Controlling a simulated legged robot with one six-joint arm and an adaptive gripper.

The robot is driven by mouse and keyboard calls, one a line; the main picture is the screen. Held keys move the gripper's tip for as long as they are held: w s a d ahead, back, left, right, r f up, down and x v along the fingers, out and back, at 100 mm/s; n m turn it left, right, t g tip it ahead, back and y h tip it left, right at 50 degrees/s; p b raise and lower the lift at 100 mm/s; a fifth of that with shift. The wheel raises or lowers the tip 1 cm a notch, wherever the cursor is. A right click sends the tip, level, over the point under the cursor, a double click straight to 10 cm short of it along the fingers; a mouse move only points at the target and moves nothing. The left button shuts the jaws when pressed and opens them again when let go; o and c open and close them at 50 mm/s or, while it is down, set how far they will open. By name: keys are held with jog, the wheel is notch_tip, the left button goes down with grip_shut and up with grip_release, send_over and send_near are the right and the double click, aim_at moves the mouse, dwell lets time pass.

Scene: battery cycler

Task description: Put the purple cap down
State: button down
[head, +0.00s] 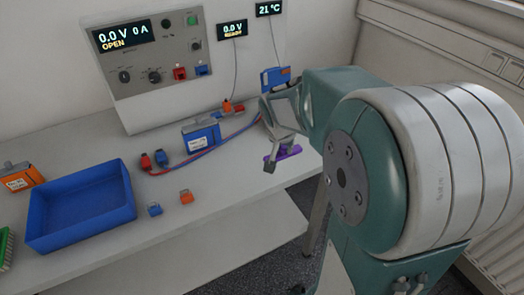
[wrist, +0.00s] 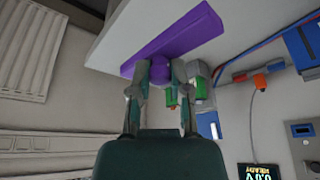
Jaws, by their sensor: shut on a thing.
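The purple cap (head: 287,152) is a long bar with a round knob, near the right end of the white bench in the head view. My gripper (head: 271,158) is over that end of the bench. In the wrist view, both fingers of my gripper (wrist: 160,70) are shut on the knob of the purple cap (wrist: 190,37). The bar lies crosswise beyond the fingertips, against the white bench top. I cannot tell whether it touches the bench. In the head view, my gripper hides part of the cap.
A blue tray (head: 126,214) stands on the left, beside an orange battery (head: 18,179). A blue battery (head: 201,134), red clip (head: 146,161), small blue cap (head: 154,210) and small orange cap (head: 186,197) are on the bench (head: 215,180). The cycler (head: 150,95) stands behind.

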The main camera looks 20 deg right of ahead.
jog(key=w+f, duration=0.2)
jog(key=w+a+f, duration=0.1)
jog(key=w+f, duration=0.3)
jog(key=w, duration=0.1)
jog(key=shift+a+f, duration=0.15)
jog(key=shift+w+d+f, duration=0.35)
jog(key=shift+w+f, duration=0.05)
jog(key=shift+f, duration=0.05)
jog(key=shift+a+f, duration=0.15)
jog(key=shift+f, duration=0.5)
jog(key=shift+a+f, duration=0.15)
jog(key=shift+f, duration=0.45)
jog(key=shift+a+f, duration=0.2)
jog(key=shift+f, duration=0.05)
jog(key=shift+a, duration=0.1)
jog(key=c, duration=0.6)
grip_release()
jog(key=shift+d+f, duration=0.1)
jog(key=shift+d, duration=0.3)
